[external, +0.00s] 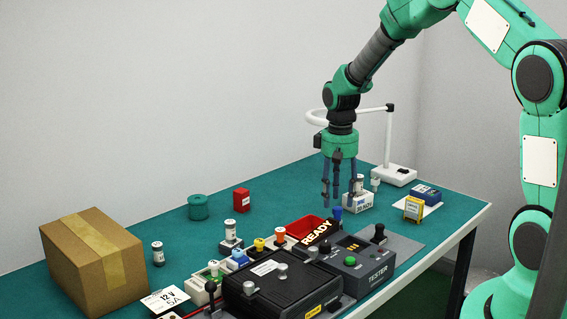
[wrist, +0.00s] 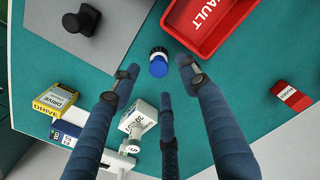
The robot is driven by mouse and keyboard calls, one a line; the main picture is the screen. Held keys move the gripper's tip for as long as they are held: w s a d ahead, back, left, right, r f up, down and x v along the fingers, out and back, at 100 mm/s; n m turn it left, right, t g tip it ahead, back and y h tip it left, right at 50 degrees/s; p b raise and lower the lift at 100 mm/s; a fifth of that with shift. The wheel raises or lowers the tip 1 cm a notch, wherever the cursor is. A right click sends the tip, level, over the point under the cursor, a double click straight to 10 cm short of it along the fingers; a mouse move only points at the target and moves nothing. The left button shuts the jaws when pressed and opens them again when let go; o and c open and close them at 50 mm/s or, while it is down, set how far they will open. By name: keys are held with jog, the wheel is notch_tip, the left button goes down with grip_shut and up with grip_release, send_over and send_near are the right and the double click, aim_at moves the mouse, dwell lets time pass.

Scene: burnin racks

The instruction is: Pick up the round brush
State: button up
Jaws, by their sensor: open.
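The round brush appears to be the small upright piece with a round blue top and a dark lower part. In the wrist view the brush (wrist: 158,66) stands on the green mat just beyond my fingertips, between the red FAULT tray and a black knob. In the external view the brush (external: 337,213) shows as a small blue shape behind the READY sign, its lower part partly hidden. My three-fingered gripper (external: 338,196) points down above and close to it. In the wrist view my gripper (wrist: 158,78) has its blue fingers spread, with nothing held between them.
The red FAULT tray (wrist: 207,28) lies beside the brush. The tester (external: 360,262) with knobs and the READY sign (external: 318,233) stand in front. A white box with a bottle (external: 358,201) is close behind my fingers. A yellow DRIVE box (external: 414,209) stands to the right.

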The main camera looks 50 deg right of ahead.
aim_at(337, 208)
jog(key=shift+f, duration=1.5)
grip_shut()
